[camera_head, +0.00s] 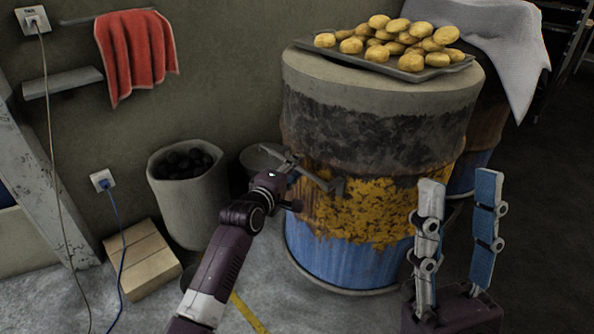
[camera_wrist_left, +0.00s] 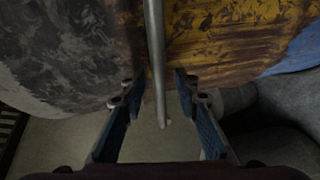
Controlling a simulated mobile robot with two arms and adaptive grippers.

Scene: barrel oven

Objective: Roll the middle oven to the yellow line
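The barrel oven (camera_head: 365,165) stands in the middle of the head view, with a grey top, a rusty yellow middle and a blue base. A metal handle bar (camera_head: 320,181) sticks out from its left side. My left gripper (camera_head: 292,167) is at this handle. In the left wrist view the bar (camera_wrist_left: 157,70) runs between the two fingers of the left gripper (camera_wrist_left: 158,95), with gaps on both sides. My right gripper (camera_head: 458,215) is open and empty, fingers up, in front of the barrel's right side. A yellow line (camera_head: 247,312) shows on the floor at lower left, partly hidden by my left arm.
A tray (camera_head: 410,73) of several round buns lies on the barrel. Another barrel (camera_head: 487,135) stands behind it, under a grey cloth (camera_head: 490,40). A bin of dark lumps (camera_head: 190,200) and a cardboard box (camera_head: 143,260) stand by the wall. A blue cable (camera_head: 121,245) crosses the box.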

